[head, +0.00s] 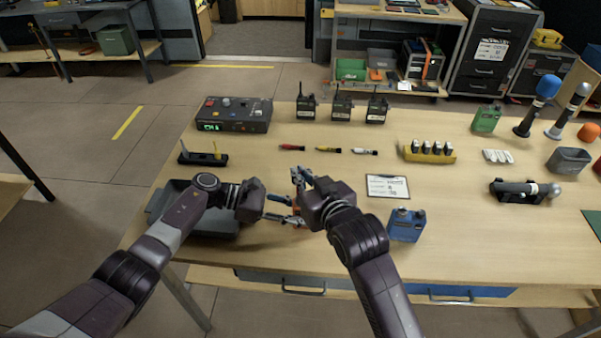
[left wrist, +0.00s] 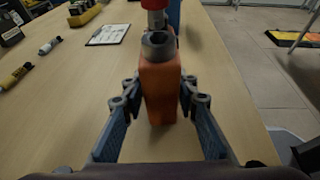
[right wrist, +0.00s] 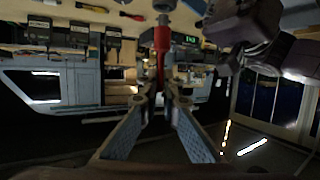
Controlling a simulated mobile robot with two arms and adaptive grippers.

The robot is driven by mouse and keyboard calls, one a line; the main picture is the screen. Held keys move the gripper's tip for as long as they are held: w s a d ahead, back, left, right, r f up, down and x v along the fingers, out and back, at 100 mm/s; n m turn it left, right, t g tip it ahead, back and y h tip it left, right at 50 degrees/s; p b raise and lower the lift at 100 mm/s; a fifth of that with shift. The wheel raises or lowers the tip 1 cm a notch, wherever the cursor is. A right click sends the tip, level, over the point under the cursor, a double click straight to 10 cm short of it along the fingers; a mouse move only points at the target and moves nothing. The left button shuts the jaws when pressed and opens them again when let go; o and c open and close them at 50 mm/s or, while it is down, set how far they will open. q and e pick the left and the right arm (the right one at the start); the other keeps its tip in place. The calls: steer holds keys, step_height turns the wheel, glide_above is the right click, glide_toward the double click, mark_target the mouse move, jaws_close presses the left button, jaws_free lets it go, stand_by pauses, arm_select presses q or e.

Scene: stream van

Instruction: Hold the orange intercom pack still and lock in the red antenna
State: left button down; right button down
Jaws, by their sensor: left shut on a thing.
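The orange intercom pack (left wrist: 160,90) stands upright in the left wrist view, with a grey socket collar (left wrist: 158,42) on its top. My left gripper (head: 284,209) is shut on it, one finger on each side. In the head view the pack is mostly hidden by my grippers. The red antenna (right wrist: 161,45) shows in the right wrist view between the fingers of my right gripper (right wrist: 160,95), which is shut on it. In the left wrist view the antenna's lower end (left wrist: 155,6) is above or at the collar; I cannot tell whether they touch.
A grey tray (head: 225,228) lies by my left gripper. A blue pack (head: 406,225) and a clipboard (head: 388,186) are to the right. Yellow and white markers (head: 328,149) and a control box (head: 234,115) lie behind. The table between them is clear.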

steer(key=shift+f, duration=1.05)
steer(key=shift+n+y, duration=0.3)
steer(key=shift+d+n+g+y, duration=0.1)
steer(key=shift+n+g+y, duration=0.8)
steer(key=shift+n+y, duration=0.4)
steer(key=shift+g, duration=0.5)
steer(key=shift+w+n+g+y, duration=0.1)
steer(key=shift+n+g+y, duration=0.2)
steer(key=shift+n+y, duration=0.25)
steer(key=shift+n+g+y, duration=0.65)
steer(key=shift+n+g, duration=0.35)
steer(key=shift+n, duration=0.05)
steer(key=shift+n+g+y, duration=0.3)
steer(key=shift+n+g, duration=0.2)
